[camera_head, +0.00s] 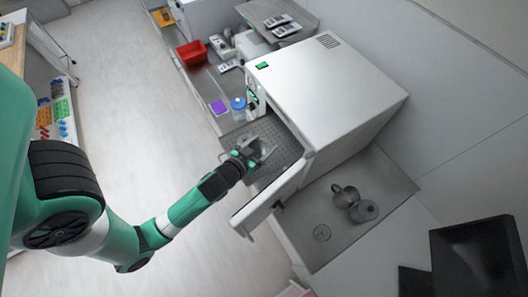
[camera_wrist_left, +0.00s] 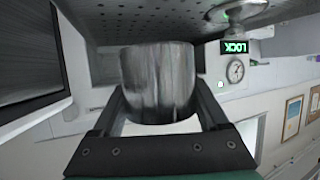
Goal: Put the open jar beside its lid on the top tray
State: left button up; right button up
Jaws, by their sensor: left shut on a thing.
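My left gripper (camera_head: 258,155) is shut on a grey metal jar (camera_wrist_left: 158,85), which fills the middle of the left wrist view between the fingers. That view is upside down, so the perforated tray (camera_wrist_left: 145,20) along its top lies under the jar. I cannot tell whether the jar touches it. A small metal piece with a knob, which looks like the lid (camera_wrist_left: 236,12), sits on the tray beside the jar. In the head view the perforated tray (camera_head: 278,132) extends from the open cabinet; the jar and lid are hard to make out there. My right gripper is not in view.
The white cabinet (camera_head: 325,95) stands behind the tray. Its open door (camera_head: 275,198) sticks out just right of my gripper. A red bin (camera_head: 191,53) and a purple pad (camera_head: 218,107) lie left of the cabinet.

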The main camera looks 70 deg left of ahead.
aim_at(263, 152)
pick_arm(q)
jog(key=shift+w+d+f, duration=0.15)
jog(key=shift+d+f, duration=0.05)
jog(key=shift+f, duration=1.65)
jog(key=shift+f+b, duration=0.1)
jog(key=shift+b, duration=0.2)
jog(key=o, duration=1.4)
jog(key=shift+r, duration=0.2)
jog(key=b+v, duration=0.3)
jog(key=v, duration=0.8)
jog(key=shift+d+f, duration=0.2)
jog(key=shift+d, duration=0.05)
jog(key=shift+s+d+r, duration=0.1)
jog(key=shift+s+r, duration=0.2)
jog(key=shift+r, duration=0.05)
